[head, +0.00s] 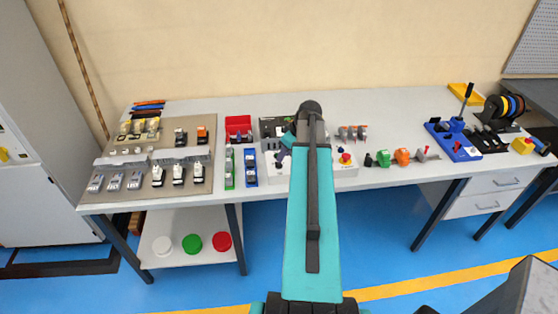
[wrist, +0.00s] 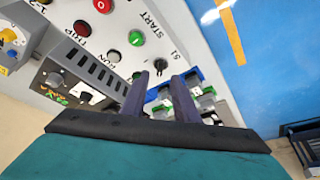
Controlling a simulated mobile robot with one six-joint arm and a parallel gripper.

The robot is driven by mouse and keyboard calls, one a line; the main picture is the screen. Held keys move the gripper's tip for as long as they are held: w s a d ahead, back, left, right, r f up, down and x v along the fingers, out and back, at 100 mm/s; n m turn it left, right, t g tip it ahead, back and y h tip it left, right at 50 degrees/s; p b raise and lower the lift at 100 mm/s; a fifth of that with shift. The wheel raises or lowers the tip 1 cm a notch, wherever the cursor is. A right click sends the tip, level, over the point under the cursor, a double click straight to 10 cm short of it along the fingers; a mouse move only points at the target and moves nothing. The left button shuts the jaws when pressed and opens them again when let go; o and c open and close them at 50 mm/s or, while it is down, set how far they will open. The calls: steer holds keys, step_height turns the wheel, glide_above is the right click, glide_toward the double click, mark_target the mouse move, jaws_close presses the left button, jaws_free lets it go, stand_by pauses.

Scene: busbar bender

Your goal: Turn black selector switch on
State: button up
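The black selector switch (wrist: 160,64) sits on the white control panel (wrist: 62,13) by the label S1 in the wrist view. My gripper (wrist: 159,80) is open, its two dark fingers apart. The switch appears between and just beyond the fingertips; I cannot tell whether they touch it. In the head view the white panel (head: 343,171) is partly covered by my arm, and the switch and fingertips are hidden.
A grey device (wrist: 78,66) stands at left. Blue and green terminal blocks (wrist: 205,97) lie near the right finger.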

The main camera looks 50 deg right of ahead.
mark_target(281, 164)
steer(key=shift+p+x, duration=0.8)
steer(key=shift+x, duration=1.7)
jaws_close()
steer(key=shift+a, duration=0.35)
steer(key=shift+d, duration=0.25)
